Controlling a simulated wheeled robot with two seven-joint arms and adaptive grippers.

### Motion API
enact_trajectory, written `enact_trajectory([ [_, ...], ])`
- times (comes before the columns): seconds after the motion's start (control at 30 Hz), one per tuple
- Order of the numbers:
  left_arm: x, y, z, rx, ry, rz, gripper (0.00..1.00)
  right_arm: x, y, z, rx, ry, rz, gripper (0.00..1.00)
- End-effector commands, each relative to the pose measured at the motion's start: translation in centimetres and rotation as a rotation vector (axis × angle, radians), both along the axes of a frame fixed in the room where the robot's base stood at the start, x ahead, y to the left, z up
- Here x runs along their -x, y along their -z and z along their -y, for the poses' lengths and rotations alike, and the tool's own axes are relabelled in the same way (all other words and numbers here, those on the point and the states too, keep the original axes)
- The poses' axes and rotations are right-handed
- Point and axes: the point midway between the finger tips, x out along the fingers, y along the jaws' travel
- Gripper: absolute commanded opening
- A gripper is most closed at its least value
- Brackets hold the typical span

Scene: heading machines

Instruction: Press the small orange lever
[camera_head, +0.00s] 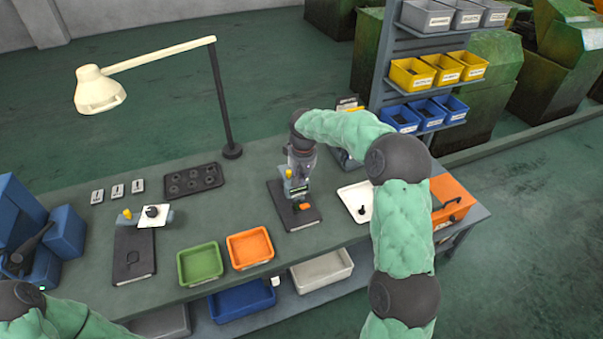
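A small orange lever (304,206) shows low on a fixture with a dark base plate (277,195), near the middle of the bench. My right gripper (299,171) points down over the upper part of this fixture, just behind and above the lever. It looks apart from the lever, though contact is hard to judge at this size. Its fingers overlap the fixture's grey and yellow parts, so their opening is unclear. My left arm shows at the bottom left, but I cannot make out its gripper.
A similar fixture (128,250) stands left on the workbench (200,222). Green (201,279) and orange (271,261) bins line the front edge. A lamp (99,92) overhangs the left side.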

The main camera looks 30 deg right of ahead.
Motion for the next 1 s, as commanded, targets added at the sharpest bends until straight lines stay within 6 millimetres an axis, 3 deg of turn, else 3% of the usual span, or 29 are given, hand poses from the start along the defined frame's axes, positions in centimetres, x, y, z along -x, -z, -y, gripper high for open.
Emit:
enact_trajectory([
  [0.2,0.0,0.4,0.0,0.0,0.0,0.0,0.4,-0.3,4.2,0.0,-0.001,0.0,-0.004,0.0],
  [0.4,0.0,0.6,0.0,0.0,0.0,0.0,0.4,0.9,6.5,-0.1,0.0,0.0,-0.003,0.0],
  [1.0,0.0,0.7,0.0,0.0,0.0,0.0,0.4,1.3,7.4,-0.1,0.0,0.0,0.002,0.0],
])
